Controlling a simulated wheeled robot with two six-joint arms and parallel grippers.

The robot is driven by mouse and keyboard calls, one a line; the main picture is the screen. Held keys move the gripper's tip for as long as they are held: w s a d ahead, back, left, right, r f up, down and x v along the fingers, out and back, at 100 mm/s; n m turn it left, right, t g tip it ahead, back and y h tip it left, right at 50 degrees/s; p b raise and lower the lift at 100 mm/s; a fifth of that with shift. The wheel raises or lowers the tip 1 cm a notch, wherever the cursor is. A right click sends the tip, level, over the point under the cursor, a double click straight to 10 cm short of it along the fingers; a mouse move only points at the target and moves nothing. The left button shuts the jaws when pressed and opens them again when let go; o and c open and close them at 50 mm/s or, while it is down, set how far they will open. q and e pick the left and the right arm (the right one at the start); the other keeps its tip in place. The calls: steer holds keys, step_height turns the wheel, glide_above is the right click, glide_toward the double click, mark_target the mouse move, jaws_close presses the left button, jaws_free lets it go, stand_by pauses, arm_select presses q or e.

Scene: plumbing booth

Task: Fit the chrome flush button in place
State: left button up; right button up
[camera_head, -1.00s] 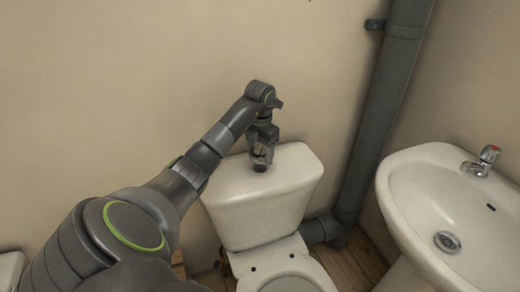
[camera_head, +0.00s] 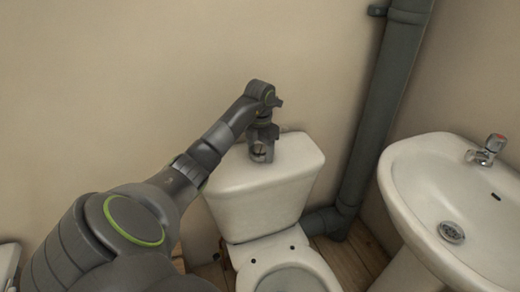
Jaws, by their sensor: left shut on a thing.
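The white toilet cistern (camera_head: 262,207) stands against the wall, with its lid (camera_head: 290,160) on top. My left gripper (camera_head: 261,157) points down at the middle of the lid, its fingertips at or just above the lid surface. It is shut on the small chrome flush button, which is mostly hidden between the fingers. The button hole in the lid is hidden under the gripper. I cannot tell whether the button touches the lid. My right gripper is out of view.
The toilet bowl (camera_head: 290,280) is below the cistern. A grey waste pipe (camera_head: 378,110) runs down the wall at the right. A white washbasin (camera_head: 425,185) with a chrome tap (camera_head: 490,147) stands further right. The wall above the cistern is clear.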

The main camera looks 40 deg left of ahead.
arm_select(q)
steer(key=shift+f, duration=0.1)
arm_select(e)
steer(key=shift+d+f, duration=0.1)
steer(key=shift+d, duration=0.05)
arm_select(q)
steer(key=o, duration=1.2)
steer(key=shift+d, duration=0.1)
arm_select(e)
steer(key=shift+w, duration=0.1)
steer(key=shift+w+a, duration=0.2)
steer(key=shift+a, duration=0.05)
arm_select(q)
steer(key=shift+r, duration=0.25)
step_height(320, 180, up, 3)
steer(key=shift+f+p, duration=0.1)
steer(key=shift+p, duration=0.2)
step_height(320, 180, up, 4)
steer(key=p, duration=0.3)
steer(key=shift+f+p, duration=0.2)
steer(key=shift+p, duration=0.2)
step_height(320, 180, up, 11)
steer(key=p, duration=1)
steer(key=shift+f+p, duration=0.2)
steer(key=shift+p, duration=0.1)
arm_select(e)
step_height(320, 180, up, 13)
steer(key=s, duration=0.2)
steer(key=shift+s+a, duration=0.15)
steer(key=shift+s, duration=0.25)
